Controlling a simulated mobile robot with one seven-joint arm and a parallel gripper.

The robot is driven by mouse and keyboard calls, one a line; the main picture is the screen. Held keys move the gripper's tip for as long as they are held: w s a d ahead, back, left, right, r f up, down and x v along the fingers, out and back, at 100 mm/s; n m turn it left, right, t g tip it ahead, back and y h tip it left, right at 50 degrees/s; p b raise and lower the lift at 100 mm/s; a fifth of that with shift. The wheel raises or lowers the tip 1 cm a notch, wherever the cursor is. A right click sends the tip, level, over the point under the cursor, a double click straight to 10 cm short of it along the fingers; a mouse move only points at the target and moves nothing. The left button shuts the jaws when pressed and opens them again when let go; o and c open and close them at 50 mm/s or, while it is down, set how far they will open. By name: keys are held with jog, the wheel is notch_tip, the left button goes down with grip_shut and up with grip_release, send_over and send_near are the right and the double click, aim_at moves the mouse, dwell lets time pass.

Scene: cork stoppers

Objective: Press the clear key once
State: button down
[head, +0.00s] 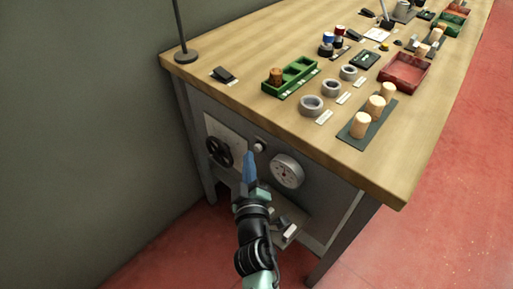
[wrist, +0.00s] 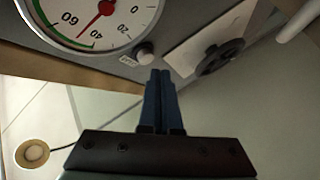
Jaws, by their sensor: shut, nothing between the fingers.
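The clear key appears to be the small pale round button (head: 258,146) on the front panel below the tabletop, between the dial and the black handwheel. It also shows in the wrist view (wrist: 145,54), with a small white label (wrist: 128,60) beside it that is too small to read surely. My gripper (head: 249,155) is shut and empty, its blue fingers together. In the wrist view the fingertips (wrist: 161,73) are close to the button, slightly to its lower right. I cannot tell whether they touch it.
A round dial (head: 288,171) sits right of the button; in the wrist view its red needle (wrist: 98,18) points near 40. The black handwheel (head: 219,152) is to the left on a pale plate. The wooden tabletop (head: 350,185) overhangs the panel and carries cork stoppers (head: 376,106), rings and trays.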

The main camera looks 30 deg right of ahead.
jog(key=shift+d, duration=0.15)
jog(key=shift+w+d+p, duration=0.15)
jog(key=shift+d+p, duration=0.1)
jog(key=shift+p, duration=0.05)
jog(key=shift+w+d, duration=0.15)
jog(key=shift+d, duration=0.25)
dwell(0.7)
dwell(0.4)
jog(key=shift+s+a+b, duration=0.3)
jog(key=shift+a+b, duration=0.1)
jog(key=shift+a, duration=0.4)
jog(key=shift+a, duration=0.1)
jog(key=a+b, duration=0.1)
jog(key=s+a+b, duration=0.1)
jog(key=a, duration=0.1)
jog(key=a+b, duration=0.1)
jog(key=shift+s+a+b, duration=0.3)
jog(key=shift+s+b, duration=0.05)
jog(key=shift+b, duration=0.05)
